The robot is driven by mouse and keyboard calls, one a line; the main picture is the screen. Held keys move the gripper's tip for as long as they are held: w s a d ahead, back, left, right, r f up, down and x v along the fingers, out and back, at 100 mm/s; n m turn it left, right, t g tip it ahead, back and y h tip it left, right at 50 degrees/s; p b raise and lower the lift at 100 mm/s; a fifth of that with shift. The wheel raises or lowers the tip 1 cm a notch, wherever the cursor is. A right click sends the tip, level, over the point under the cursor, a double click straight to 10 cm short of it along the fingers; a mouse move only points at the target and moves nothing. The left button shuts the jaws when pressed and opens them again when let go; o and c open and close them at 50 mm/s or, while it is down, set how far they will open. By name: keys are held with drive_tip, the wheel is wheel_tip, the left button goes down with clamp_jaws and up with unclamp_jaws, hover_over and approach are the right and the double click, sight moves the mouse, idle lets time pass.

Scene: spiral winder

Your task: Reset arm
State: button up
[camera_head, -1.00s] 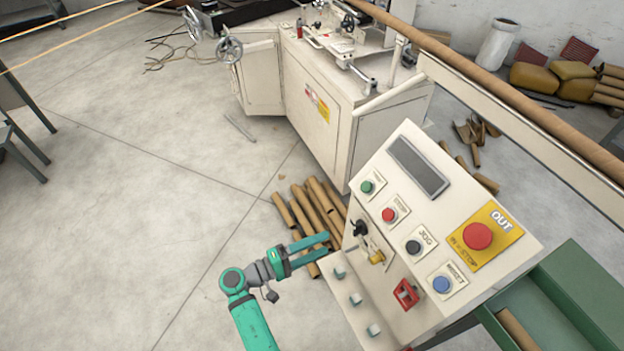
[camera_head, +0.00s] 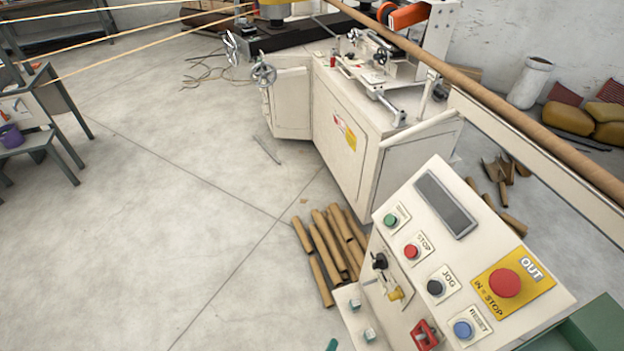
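The control panel (camera_head: 470,262) stands tilted at the lower right. It bears a green button (camera_head: 391,221), a red stop button (camera_head: 411,252), a black jog button (camera_head: 435,288), a blue reset button (camera_head: 463,329) and a large red stop button (camera_head: 505,283) on a yellow plate. A black knob and a small yellow part sit on its left side. My gripper is out of view. Only a small green piece, likely of my arm, shows at the bottom edge, left of the panel.
A cream winder machine (camera_head: 345,140) stands behind the panel, with a long brown tube (camera_head: 480,92) crossing to the right. Cardboard tubes (camera_head: 328,245) lie on the floor left of the panel. A green bin (camera_head: 598,325) is at lower right.

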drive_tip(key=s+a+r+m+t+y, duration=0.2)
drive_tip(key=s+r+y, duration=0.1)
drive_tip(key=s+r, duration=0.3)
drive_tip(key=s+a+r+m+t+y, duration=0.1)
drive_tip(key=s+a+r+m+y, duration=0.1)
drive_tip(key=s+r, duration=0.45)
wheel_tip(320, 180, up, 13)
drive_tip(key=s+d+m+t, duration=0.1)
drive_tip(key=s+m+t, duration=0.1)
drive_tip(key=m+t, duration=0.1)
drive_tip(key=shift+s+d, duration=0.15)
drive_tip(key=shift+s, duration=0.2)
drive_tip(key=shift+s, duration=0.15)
